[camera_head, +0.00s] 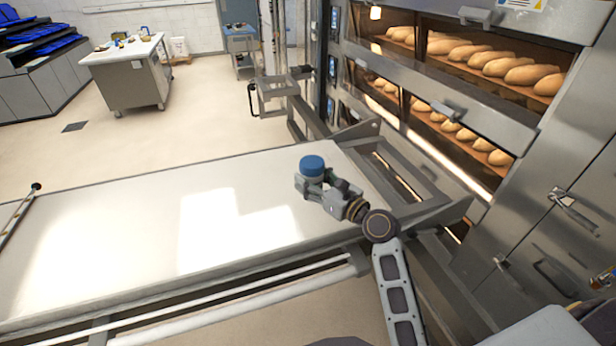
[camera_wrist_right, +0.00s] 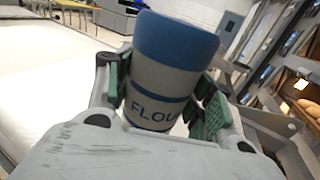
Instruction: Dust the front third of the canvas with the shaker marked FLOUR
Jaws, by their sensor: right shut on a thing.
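The shaker (camera_head: 312,165) has a blue top and shows above my right gripper in the head view. In the right wrist view the shaker (camera_wrist_right: 165,75) is pale with a blue cap and a blue band, and part of the word FLOUR shows. My right gripper (camera_head: 318,182) is shut on it, with green pads (camera_wrist_right: 206,108) on either side. The shaker looks roughly upright. The pale canvas (camera_head: 130,225) lies flat on the long loader bed, and the gripper is over its right end. I cannot tell any flour on it; bright light patches cover part. My left gripper is not in view.
Deck ovens (camera_head: 440,95) with rows of loaves (camera_head: 485,60) stand at the right. A metal frame (camera_head: 410,185) joins the bed's right end to the ovens. A steel worktable (camera_head: 130,75) stands at the back left.

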